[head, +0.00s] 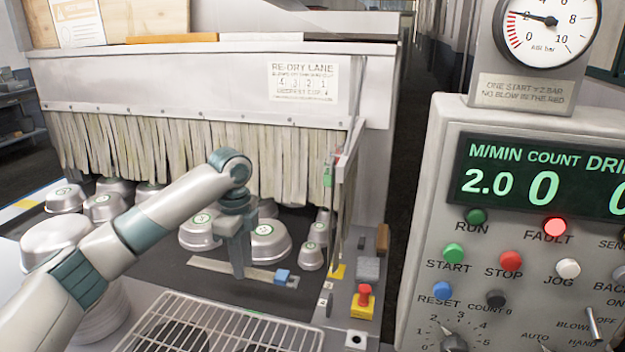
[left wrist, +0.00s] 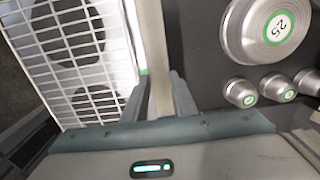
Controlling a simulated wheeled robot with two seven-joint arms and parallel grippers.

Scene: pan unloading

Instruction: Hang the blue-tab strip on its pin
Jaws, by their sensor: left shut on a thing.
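The blue-tab strip is a long, flat, pale strip (head: 208,265) with a blue block (head: 283,276) at its right end. It lies level, or nearly so, low over the dark belt in the head view. My left gripper (head: 238,272) points down and is shut on the strip between its two ends. In the left wrist view the strip (left wrist: 154,45) runs up the picture from between the fingers (left wrist: 162,100); its blue tab does not show there. Thin upright strips or rods with a green tab (head: 327,178) hang at the lane's right post. I cannot make out which pin is the blue one. My right gripper is out of view.
Upturned metal pans (head: 270,243) with green labels stand on the belt around the gripper. A wire rack (head: 215,325) lies in front. A red button on a yellow box (head: 362,301) stands at right, beside the control panel (head: 425,220). A slatted curtain (head: 190,155) hangs behind.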

